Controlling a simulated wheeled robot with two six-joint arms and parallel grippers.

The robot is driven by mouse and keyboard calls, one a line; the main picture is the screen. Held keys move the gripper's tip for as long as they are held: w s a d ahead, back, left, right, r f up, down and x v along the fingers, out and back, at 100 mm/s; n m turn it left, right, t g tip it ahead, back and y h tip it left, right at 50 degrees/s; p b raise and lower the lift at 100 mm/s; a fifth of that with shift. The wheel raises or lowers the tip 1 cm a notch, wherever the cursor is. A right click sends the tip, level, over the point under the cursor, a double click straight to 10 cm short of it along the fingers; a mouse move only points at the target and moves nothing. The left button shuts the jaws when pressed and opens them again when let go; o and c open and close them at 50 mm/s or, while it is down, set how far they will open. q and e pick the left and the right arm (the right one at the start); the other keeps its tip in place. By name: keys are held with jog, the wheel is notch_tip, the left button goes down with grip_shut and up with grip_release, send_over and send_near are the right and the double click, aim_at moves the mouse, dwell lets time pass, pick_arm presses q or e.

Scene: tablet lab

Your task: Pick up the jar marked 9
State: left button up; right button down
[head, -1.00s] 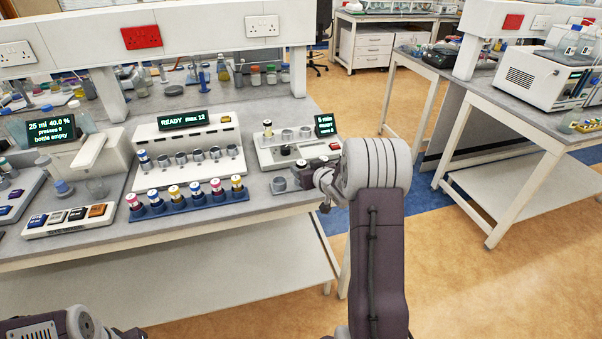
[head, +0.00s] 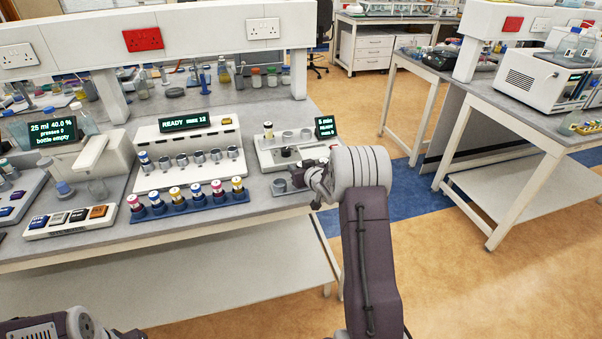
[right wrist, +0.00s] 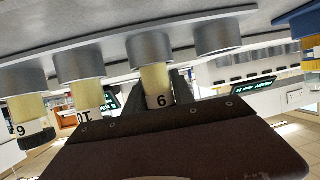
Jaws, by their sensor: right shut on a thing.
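In the right wrist view, which is upside down, my right gripper (right wrist: 160,100) is shut on a pale jar (right wrist: 157,78) whose label shows a single digit, 6 or 9 depending on which way up it is read. I take this to be the jar marked 9. Its far end is still at a grey round holder (right wrist: 150,47). In the head view my right gripper (head: 298,179) is at the front of the small white unit with the "5 min" display, largely hidden by its own wrist. My left gripper is out of view.
In the wrist view a jar marked 10 (right wrist: 86,105) and a dark-capped jar (right wrist: 30,115) stand beside the held one; another holder (right wrist: 219,35) is empty. In the head view a blue rack (head: 190,206) of several capped jars stands left, before the "READY max 12" unit (head: 190,148).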

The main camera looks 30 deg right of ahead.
notch_tip(320, 180, up, 28)
jog(key=p, duration=1.3)
